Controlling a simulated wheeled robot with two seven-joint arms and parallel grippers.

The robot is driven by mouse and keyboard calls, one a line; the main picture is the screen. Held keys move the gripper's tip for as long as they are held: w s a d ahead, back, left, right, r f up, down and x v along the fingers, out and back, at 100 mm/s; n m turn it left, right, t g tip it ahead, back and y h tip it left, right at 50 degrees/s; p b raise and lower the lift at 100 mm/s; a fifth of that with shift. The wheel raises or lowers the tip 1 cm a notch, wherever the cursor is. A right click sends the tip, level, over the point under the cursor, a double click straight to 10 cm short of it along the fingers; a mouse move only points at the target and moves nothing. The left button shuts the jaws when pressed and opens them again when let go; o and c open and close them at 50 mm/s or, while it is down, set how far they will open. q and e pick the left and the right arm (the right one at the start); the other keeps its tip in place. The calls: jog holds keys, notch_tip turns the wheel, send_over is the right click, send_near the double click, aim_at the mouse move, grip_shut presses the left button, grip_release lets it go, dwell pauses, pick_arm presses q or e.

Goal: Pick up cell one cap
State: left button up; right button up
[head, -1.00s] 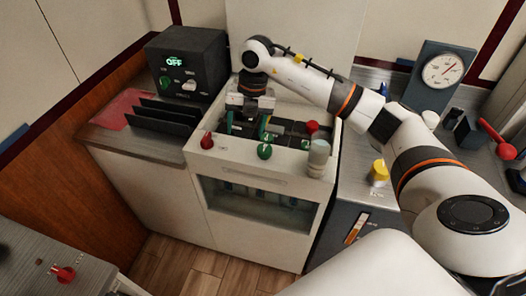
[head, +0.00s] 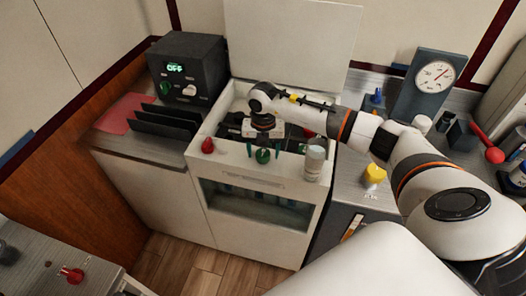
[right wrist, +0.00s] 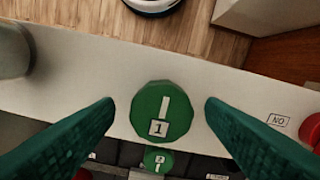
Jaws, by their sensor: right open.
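The cell one cap (head: 263,156) is a round green knob on the front ledge of the open white cabinet. In the right wrist view the cap (right wrist: 162,112) shows a white bar and a label "1". My right gripper (head: 263,150) is open and points down over it. In the right wrist view its two teal fingers stand on either side of the cap, with a gap on both sides. I cannot tell how far above it the fingertips are. A second green cap (right wrist: 158,159) with a label "2" lies behind the first. My left gripper is not in view.
A red cap (head: 208,145) sits at the ledge's left end, and a clear grey cylinder (head: 315,160) at its right end. A yellow knob (head: 375,174) and gauge (head: 434,76) are right. The raised lid (head: 290,40) stands behind.

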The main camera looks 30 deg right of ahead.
aim_at(263, 152)
jog(key=shift+f, duration=0.75)
jog(key=c, duration=1)
jog(key=shift+w+r, duration=0.1)
jog(key=shift+r, duration=0.05)
notch_tip(263, 152, up, 9)
jog(key=b, duration=0.2)
jog(key=shift+r+b, duration=0.1)
jog(key=shift+b, duration=0.25)
jog(key=shift+r, duration=0.35)
